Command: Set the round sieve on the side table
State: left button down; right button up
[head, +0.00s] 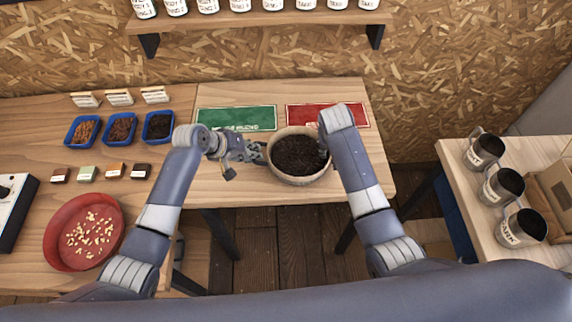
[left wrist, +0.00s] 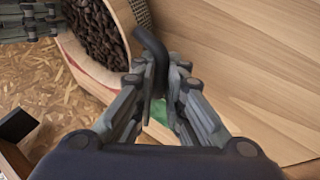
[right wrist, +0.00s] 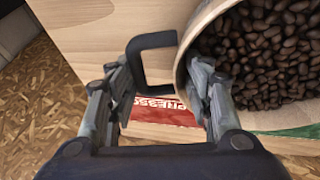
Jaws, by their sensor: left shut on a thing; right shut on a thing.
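The round sieve (head: 272,165) has a pale wooden rim and is full of dark roasted beans. My right gripper (right wrist: 162,80) is shut on the opposite dark handle (right wrist: 150,40); my right arm mostly hides that side in the head view. A wooden side table (head: 461,205) stands at the right, apart from the long table.
Several dark labelled mugs (head: 485,150) and a cardboard box (head: 553,190) stand on the side table. A green mat (head: 236,119) and red mat (head: 345,115) lie behind the sieve. Blue trays (head: 84,131) and a red bowl (head: 62,215) are at left. A floor gap separates the tables.

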pick_arm(q)
jog(key=shift+f+b, duration=0.45)
jog(key=shift+f, duration=0.1)
pick_arm(e)
jog(key=shift+f, duration=0.6)
pick_arm(q)
jog(key=c, duration=1.9)
grip_release()
jog(key=shift+s, duration=0.1)
pick_arm(e)
jog(key=o, duration=1.2)
jog(key=shift+s+r, duration=0.1)
pick_arm(q)
jog(key=shift+o, duration=1.2)
pick_arm(e)
jog(key=shift+o, duration=1)
pick_arm(q)
jog(key=shift+r, duration=0.1)
pick_arm(e)
jog(key=shift+s+a+r, duration=0.1)
jog(key=shift+a+r, duration=0.05)
jog(key=shift+r, duration=0.35)
pick_arm(q)
jog(key=v, duration=1.2)
pick_arm(e)
jog(key=v, duration=1.1)
